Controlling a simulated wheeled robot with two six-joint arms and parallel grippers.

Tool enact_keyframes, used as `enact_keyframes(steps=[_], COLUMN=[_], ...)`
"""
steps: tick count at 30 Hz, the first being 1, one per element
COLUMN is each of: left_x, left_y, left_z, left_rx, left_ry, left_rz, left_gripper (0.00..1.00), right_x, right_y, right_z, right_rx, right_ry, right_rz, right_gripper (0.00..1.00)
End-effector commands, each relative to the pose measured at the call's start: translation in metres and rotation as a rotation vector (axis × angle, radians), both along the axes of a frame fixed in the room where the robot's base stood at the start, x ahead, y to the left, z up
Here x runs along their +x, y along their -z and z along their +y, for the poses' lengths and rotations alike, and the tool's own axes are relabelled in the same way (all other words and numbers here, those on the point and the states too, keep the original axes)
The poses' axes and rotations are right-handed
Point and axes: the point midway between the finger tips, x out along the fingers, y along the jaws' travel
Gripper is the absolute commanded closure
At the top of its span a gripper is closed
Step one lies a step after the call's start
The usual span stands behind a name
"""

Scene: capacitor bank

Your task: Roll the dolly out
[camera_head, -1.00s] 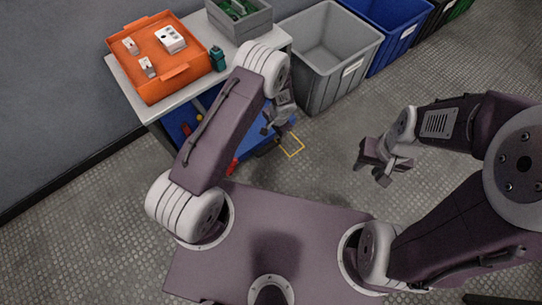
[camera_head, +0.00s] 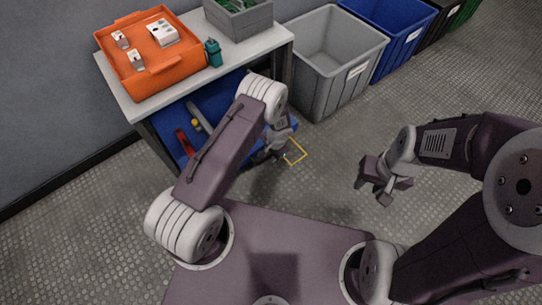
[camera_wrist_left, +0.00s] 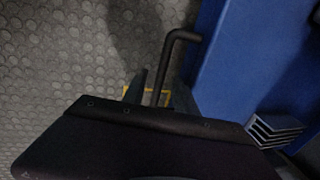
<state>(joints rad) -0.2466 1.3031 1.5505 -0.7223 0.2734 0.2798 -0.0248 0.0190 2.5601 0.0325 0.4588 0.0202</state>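The blue dolly (camera_head: 215,103) stands under the white-topped table, carrying a red item and a grey-and-yellow one. Its blue deck fills the right of the left wrist view (camera_wrist_left: 245,60). A black bent handle bar (camera_wrist_left: 170,65) shows beside the deck there. My left gripper (camera_head: 277,156) is low by the dolly's right end. In the left wrist view its fingers (camera_wrist_left: 160,92) look apart, on either side of the bar, with visible gaps. My right gripper (camera_head: 374,190) is open and empty above the floor, away from the dolly.
The table (camera_head: 265,45) holds an orange tray (camera_head: 155,80), a grey crate (camera_head: 240,22) and a teal bottle (camera_head: 213,53). A grey bin (camera_head: 325,75) and blue bin (camera_head: 395,30) stand to the right. A yellow square (camera_head: 295,153) marks the floor. Open floor lies right.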

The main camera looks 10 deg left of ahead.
Motion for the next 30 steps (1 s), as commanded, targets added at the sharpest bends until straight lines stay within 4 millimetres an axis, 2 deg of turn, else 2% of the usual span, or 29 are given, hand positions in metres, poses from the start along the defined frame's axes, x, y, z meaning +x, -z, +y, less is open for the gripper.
enact_keyframes(steps=[5, 6, 9, 30], left_x=[-0.0001, -0.0001, -0.0002, -0.0003], left_y=[-0.0009, -0.0009, -0.0009, -0.0009], left_z=[0.0, 0.0, -0.0001, -0.0001], left_rx=[0.0, 0.0, 0.0, 0.0], left_ry=[0.0, 0.0, 0.0, -0.001], left_rz=[0.0, 0.0, 0.0, 0.001], left_gripper=[0.66, 0.77, 1.0, 1.0], right_x=[0.0001, 0.0001, 0.0, 0.0], right_y=[-0.0009, -0.0009, -0.0009, -0.0009], right_z=[0.0, 0.0, 0.0, 0.0], right_rx=[0.0, 0.0, 0.0, 0.0], right_ry=[0.0, 0.0, 0.0, 0.0], right_rz=[0.0, 0.0, 0.0, 0.0], right_gripper=[0.64, 0.64, 0.64, 0.64])
